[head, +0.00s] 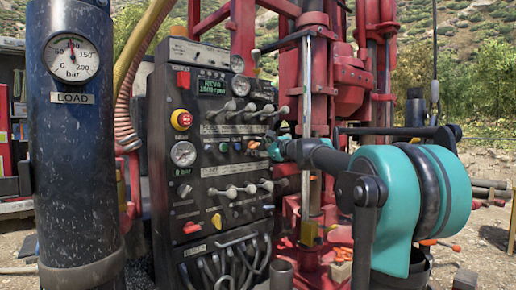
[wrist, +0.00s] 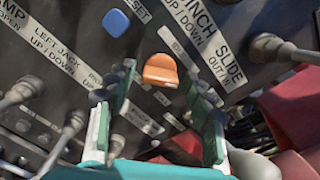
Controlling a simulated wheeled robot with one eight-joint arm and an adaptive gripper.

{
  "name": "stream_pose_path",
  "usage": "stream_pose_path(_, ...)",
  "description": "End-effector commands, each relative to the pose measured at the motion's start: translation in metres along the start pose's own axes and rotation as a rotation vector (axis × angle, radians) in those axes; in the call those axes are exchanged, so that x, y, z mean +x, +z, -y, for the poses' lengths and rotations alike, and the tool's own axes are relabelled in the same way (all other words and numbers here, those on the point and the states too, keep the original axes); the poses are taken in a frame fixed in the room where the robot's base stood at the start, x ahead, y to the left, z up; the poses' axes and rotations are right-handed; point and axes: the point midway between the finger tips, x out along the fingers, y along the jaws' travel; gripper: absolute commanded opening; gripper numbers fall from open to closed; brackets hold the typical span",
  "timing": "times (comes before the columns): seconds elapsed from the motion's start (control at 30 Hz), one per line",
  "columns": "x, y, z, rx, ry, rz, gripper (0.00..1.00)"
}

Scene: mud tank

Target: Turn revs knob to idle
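An orange knob (wrist: 160,70) sits on the dark control panel in the wrist view. It also shows in the head view (head: 254,145) beside my gripper. I cannot read a revs label on it. My gripper (wrist: 159,84) has its teal fingers spread apart, one on each side below the knob. The knob appears just beyond and between the fingertips; I cannot tell whether they touch it. In the head view my gripper (head: 272,148) is at the panel's right side, partly hidden by my arm.
The control panel (head: 160,130) carries lever rows (head: 235,110), a yellow knob (head: 217,220), a red-and-yellow emergency button (head: 181,120) and gauges. A blue button (wrist: 116,22) and grey levers (wrist: 272,46) surround the orange knob. A red drill mast (head: 315,80) stands at the right.

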Motion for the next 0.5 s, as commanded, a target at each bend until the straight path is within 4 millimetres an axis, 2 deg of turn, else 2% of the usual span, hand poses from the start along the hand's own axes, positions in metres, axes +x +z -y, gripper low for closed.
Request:
stream_pose_path(0.07,-0.0001,0.0,0.0,0.0,0.0,0.0,0.38)
stream_pose_path(0.3,-0.0002,0.0,0.0,0.0,0.0,0.0,0.09)
stream_pose_path(0.5,-0.0003,-0.0001,-0.0001,-0.009,0.0,0.0,0.07)
